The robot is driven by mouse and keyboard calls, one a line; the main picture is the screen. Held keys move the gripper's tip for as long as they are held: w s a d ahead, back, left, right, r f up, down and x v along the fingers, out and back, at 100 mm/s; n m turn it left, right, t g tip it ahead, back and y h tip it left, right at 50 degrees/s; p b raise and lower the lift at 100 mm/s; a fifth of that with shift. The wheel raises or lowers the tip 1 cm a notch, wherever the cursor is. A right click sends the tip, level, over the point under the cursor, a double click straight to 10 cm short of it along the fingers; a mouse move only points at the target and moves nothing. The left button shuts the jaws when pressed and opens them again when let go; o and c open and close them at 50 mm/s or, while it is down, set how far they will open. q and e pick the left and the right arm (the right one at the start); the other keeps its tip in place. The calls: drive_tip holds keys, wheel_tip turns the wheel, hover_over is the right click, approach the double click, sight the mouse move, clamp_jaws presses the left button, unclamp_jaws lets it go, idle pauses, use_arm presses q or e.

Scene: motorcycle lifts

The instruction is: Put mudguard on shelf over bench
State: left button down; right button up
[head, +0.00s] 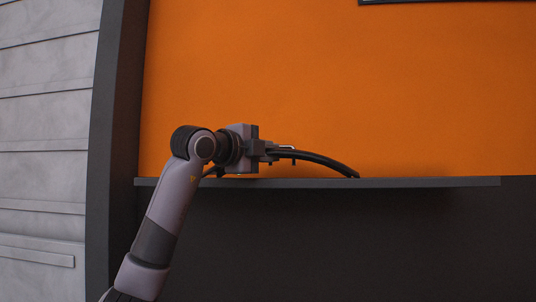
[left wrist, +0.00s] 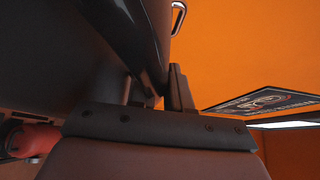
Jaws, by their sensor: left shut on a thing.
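The mudguard (head: 325,161) is a black, curved strip in the head view, with its right end touching or just above the shelf (head: 420,183). The shelf is a thin dark board in front of an orange wall. My left gripper (head: 277,151) is shut on the mudguard just above the shelf, toward its left part. In the left wrist view the mudguard (left wrist: 150,40) shows as a dark curved piece at the gripper's fingers (left wrist: 155,92). Whether its left end rests on the shelf is hidden behind my gripper and arm. My right gripper is not in view.
The shelf is bare to the right of the mudguard. A dark post (head: 115,150) and a grey panelled door (head: 45,130) stand at the left. A dark-framed sign (left wrist: 265,101) hangs on the orange wall in the left wrist view. Below the shelf the wall is dark.

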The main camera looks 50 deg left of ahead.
use_arm(q)
drive_tip(key=c, duration=1.4)
unclamp_jaws()
drive_tip(key=shift+f, duration=0.1)
drive_tip(key=o, duration=0.3)
drive_tip(key=shift+r, duration=0.2)
drive_tip(key=shift+s+d+f+b, duration=0.1)
drive_tip(key=shift+s+d+b, duration=0.3)
drive_tip(key=shift+s, duration=1.6)
drive_tip(key=shift+s+d+r+b, duration=0.1)
drive_tip(key=shift+s+d+b, duration=0.3)
drive_tip(key=shift+s, duration=1.55)
drive_tip(key=shift+s+d+f+b, duration=0.15)
drive_tip(key=shift+s+b, duration=0.45)
drive_tip(key=shift+s, duration=1.4)
